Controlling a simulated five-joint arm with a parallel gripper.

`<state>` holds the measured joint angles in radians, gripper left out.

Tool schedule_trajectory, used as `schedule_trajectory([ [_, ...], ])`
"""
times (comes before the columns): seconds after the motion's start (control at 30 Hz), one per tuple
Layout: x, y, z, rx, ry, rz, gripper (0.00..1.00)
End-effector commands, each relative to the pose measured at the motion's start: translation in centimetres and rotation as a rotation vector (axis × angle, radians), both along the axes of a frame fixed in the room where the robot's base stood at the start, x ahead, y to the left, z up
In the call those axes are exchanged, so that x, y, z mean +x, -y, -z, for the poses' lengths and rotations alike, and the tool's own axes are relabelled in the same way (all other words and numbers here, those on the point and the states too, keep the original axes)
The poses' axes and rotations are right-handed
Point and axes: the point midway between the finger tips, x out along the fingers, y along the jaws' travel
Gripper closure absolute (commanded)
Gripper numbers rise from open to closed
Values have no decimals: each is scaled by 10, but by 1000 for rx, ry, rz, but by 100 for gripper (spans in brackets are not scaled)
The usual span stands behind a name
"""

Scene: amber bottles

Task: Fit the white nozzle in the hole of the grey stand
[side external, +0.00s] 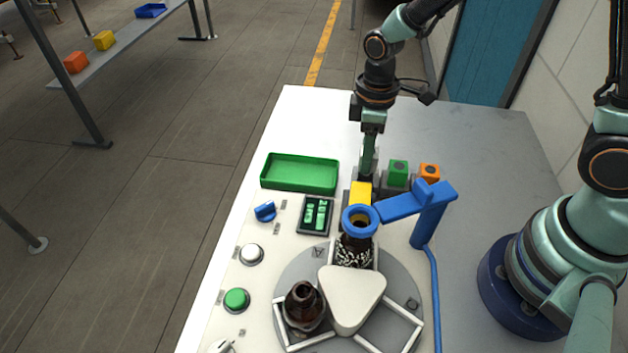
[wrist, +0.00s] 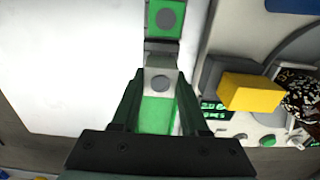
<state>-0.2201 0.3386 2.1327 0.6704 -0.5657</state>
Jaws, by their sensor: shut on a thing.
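My gripper (wrist: 157,82) points down beside the yellow block and is shut on a white block with a round grey top, taken as the white nozzle (wrist: 160,80). In the side external view my gripper (side external: 367,176) hides the nozzle, and how high it is cannot be told. A grey block next to the yellow block, perhaps the grey stand (wrist: 212,75), shows in the wrist view. Its hole is not visible. A narrow grey piece lies between the held nozzle and the green block.
A green block (side external: 398,170) and an orange block (side external: 429,172) stand right of my gripper. The yellow block (side external: 361,192) and a blue ring on an arm (side external: 361,219) are close in front. A green tray (side external: 300,174) lies left. A brown bottle (side external: 304,304) stands on the turntable.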

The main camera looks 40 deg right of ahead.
Motion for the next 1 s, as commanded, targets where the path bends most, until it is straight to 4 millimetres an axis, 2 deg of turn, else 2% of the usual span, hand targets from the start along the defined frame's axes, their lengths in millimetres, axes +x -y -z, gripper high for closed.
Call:
schedule_trajectory([
  [1.0,0,0,9,0,0,0,100],
])
